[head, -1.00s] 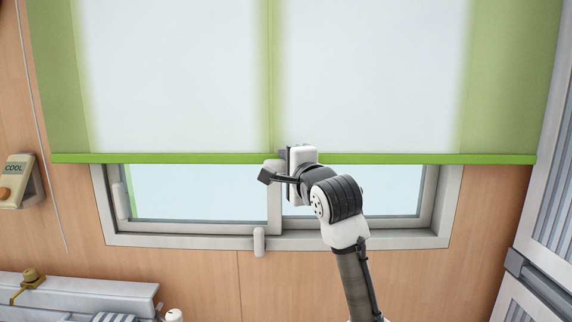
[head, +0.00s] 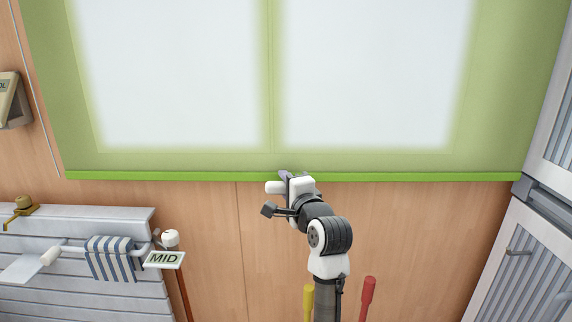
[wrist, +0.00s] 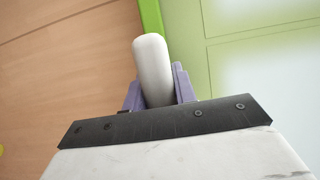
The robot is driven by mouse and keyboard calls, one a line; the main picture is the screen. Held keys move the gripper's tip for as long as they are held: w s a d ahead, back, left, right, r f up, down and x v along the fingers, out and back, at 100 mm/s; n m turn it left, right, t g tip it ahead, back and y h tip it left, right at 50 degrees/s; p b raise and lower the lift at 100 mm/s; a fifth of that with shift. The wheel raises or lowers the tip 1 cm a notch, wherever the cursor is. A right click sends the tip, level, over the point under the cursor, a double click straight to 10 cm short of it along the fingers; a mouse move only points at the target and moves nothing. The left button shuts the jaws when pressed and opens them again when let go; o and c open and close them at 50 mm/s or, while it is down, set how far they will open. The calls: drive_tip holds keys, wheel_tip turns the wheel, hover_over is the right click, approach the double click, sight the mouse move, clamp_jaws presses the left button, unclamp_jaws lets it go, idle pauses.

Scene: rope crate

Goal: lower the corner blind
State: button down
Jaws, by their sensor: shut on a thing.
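The green corner blind (head: 130,164) hangs over the window, with lit panes glowing through it. Its bright green bottom bar (head: 420,177) is below the window, over the wood wall. A white rounded pull (head: 273,187) sits at the middle of the bar; it also shows in the wrist view (wrist: 152,62) beside the green bar. My gripper (head: 286,178) is at the bar's middle. In the wrist view its purple fingers (wrist: 157,92) are shut on the pull, one on each side. The fingers are mostly hidden by my wrist in the head view.
Red (head: 368,292) and yellow (head: 308,300) handles are beside my arm. A grey cabinet (head: 545,235) is at right. The wall below the bar is clear.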

wheel_tip(320, 180, down, 5)
drive_tip(key=shift+f+b, duration=0.2)
drive_tip(key=shift+b, duration=0.45)
drive_tip(key=shift+f, duration=0.15)
drive_tip(key=c, duration=1.1)
unclamp_jaws()
drive_tip(key=shift+s, duration=0.1)
drive_tip(key=b+v, duration=0.1)
drive_tip(key=v, duration=1.2)
drive_tip(key=shift+s+d+b, duration=0.15)
drive_tip(key=shift+s+b, duration=0.2)
drive_tip(key=shift+b, duration=0.05)
